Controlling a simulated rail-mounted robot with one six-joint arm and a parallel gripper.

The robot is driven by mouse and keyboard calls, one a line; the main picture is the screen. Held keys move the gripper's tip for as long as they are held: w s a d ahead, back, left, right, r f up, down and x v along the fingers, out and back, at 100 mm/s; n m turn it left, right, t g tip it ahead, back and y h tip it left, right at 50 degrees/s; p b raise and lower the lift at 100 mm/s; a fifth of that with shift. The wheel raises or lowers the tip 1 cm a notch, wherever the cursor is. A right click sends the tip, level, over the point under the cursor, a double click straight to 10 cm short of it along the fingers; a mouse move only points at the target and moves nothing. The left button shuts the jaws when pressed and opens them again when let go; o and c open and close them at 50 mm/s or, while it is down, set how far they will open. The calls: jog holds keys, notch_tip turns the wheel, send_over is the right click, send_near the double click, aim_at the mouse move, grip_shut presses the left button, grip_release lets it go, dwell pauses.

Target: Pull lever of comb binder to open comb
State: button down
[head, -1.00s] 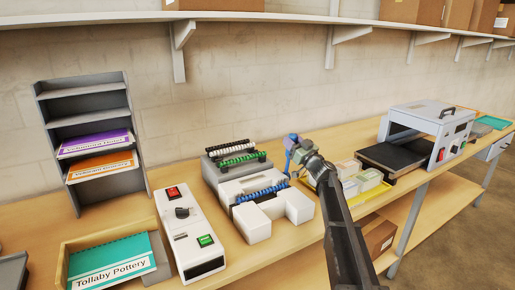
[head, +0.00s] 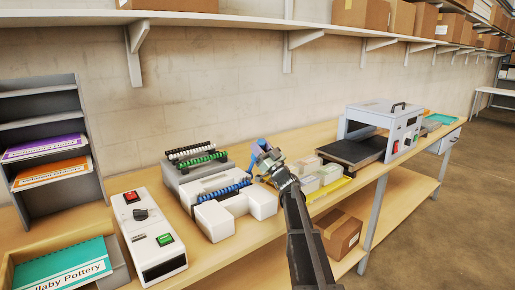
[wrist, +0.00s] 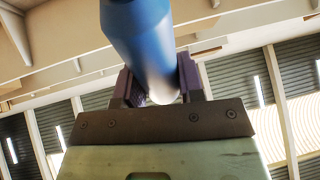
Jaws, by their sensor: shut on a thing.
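The white comb binder (head: 236,208) stands on the bench in the head view. A blue comb (head: 232,190) lies along its top. The blue handle of its lever (head: 259,146) stands up at the binder's right side. My gripper (head: 267,162) is at this handle. In the wrist view the blue lever handle (wrist: 142,35) runs between the purple jaws of my gripper (wrist: 160,85), which is shut on it. The lever's lower part is hidden behind my gripper.
A rack with black, white and green combs (head: 198,158) stands behind the binder. A white control box (head: 147,235) is to its left. Small pale stacks in a yellow tray (head: 328,194) sit close to the right of my arm. A laminator (head: 390,125) stands farther right.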

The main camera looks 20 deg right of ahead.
jog(key=c, duration=0.7)
grip_release()
jog(key=shift+c, duration=0.2)
notch_tip(320, 180, up, 20)
jog(key=p, duration=2)
